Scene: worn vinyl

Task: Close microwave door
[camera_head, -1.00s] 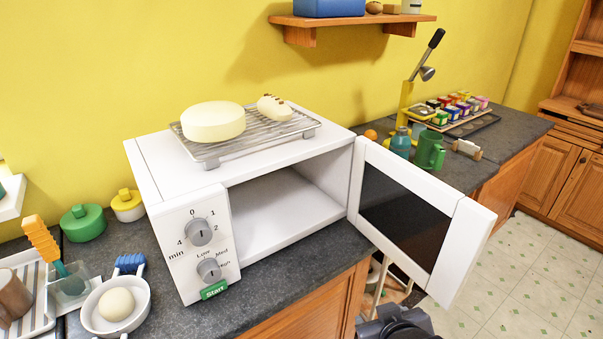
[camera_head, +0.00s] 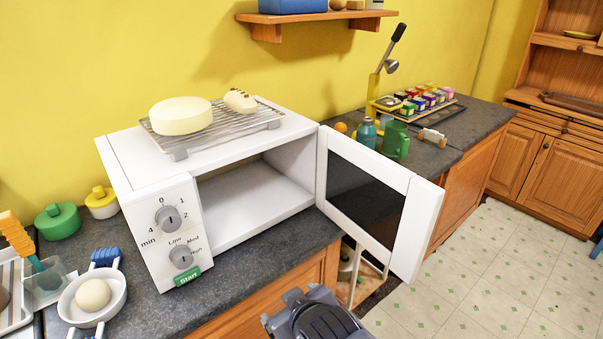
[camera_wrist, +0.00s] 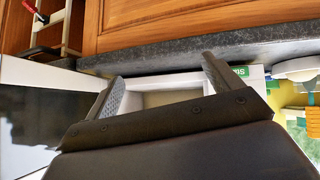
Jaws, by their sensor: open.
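The white microwave (camera_head: 160,180) stands on the dark counter with its door (camera_head: 370,200) swung wide open to the right. The door has a dark window and a thick white free edge. Its cavity (camera_head: 250,195) looks empty. In the wrist view, which appears upside down, the door (camera_wrist: 30,115) is at the left and the green Start button (camera_wrist: 240,72) shows beyond one finger. My gripper (camera_wrist: 162,80) is open, with nothing seen between its fingers, in front of the microwave opening. In the head view, my arm end is at the bottom centre; its fingertips cannot be made out.
A wire rack (camera_head: 215,130) with a cream round block lies on the microwave. A green mug (camera_head: 396,140) and a teal bottle (camera_head: 366,132) stand behind the door. A white bowl (camera_head: 75,310) is at the front left. Open floor (camera_head: 500,270) lies right of the door.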

